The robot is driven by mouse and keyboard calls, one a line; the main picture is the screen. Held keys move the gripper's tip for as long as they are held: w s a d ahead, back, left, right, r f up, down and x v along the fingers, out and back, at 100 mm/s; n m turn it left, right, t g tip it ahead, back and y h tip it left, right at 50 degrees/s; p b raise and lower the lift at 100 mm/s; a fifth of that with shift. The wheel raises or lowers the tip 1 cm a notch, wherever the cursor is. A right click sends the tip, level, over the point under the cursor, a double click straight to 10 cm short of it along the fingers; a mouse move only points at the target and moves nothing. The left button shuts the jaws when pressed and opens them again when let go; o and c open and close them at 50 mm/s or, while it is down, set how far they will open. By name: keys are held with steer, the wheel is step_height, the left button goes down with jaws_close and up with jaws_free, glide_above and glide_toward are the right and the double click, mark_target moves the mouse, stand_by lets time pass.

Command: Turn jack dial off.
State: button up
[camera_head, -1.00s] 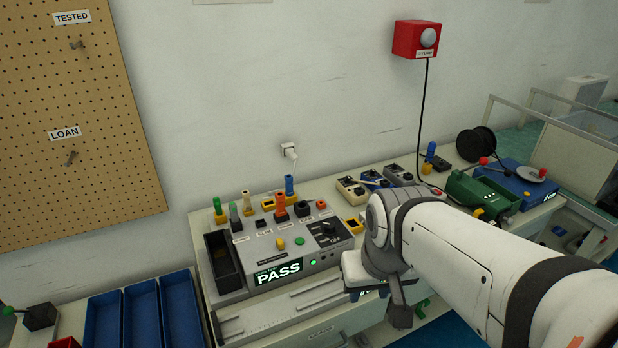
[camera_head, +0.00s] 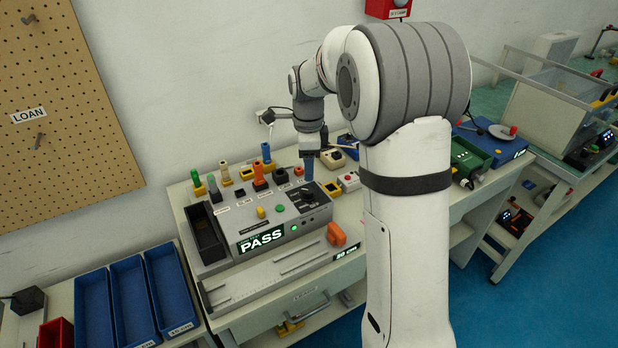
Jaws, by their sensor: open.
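The grey tester box (camera_head: 228,262) stands on the bench with a lit PASS display (camera_head: 262,238) on its front. A black dial (camera_head: 307,195) sits at the right end of its top, in a dark panel; its setting is too small to read. My gripper (camera_head: 308,172) points down just behind and above the dial, seemingly apart from it. The jaws are open, with nothing visible between them, though the fingertips are small in this view.
Several coloured plugs, including an orange one (camera_head: 259,174), stand behind the tester. An orange handle (camera_head: 337,234) is in front at right. Blue trays (camera_head: 127,300) are at left. A green box (camera_head: 468,158) lies right of my arm.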

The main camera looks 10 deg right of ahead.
mark_target(307, 189)
steer(key=shift+w+f+m, duration=0.3)
steer(key=shift+w, duration=0.05)
steer(key=shift+f, duration=3.85)
steer(key=shift+c, duration=0.2)
